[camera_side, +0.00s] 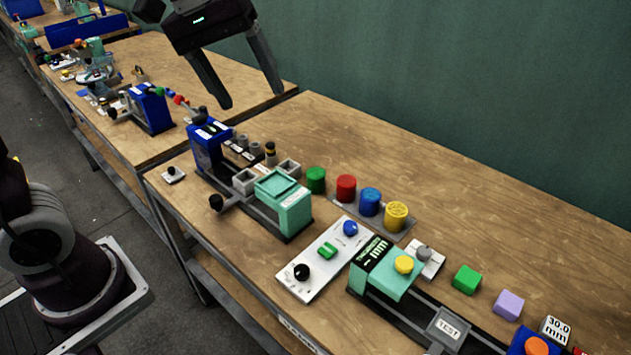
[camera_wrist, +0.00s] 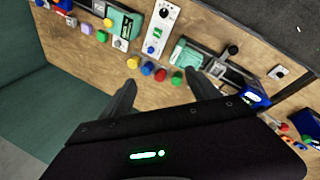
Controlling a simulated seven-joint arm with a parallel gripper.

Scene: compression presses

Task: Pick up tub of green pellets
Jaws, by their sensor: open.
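The tub of green pellets (camera_side: 316,180) stands upright on the wooden table. It is leftmost in a row with a red tub (camera_side: 346,188), a blue tub (camera_side: 369,201) and a yellow tub (camera_side: 396,216). In the wrist view the green tub (camera_wrist: 177,78) is at the right end of that row, between my fingers in the picture but well beyond them. My gripper (camera_side: 250,98) is open and empty, high above the table, up and to the left of the tub in the side view. It also shows in the wrist view (camera_wrist: 162,90).
A mint and blue press (camera_side: 283,203) stands close to the green tub. A white control panel (camera_side: 325,260) and a second mint device (camera_side: 385,268) are in front. A green cube (camera_side: 467,279) and a lilac cube (camera_side: 508,305) sit at right. The table's back is clear.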

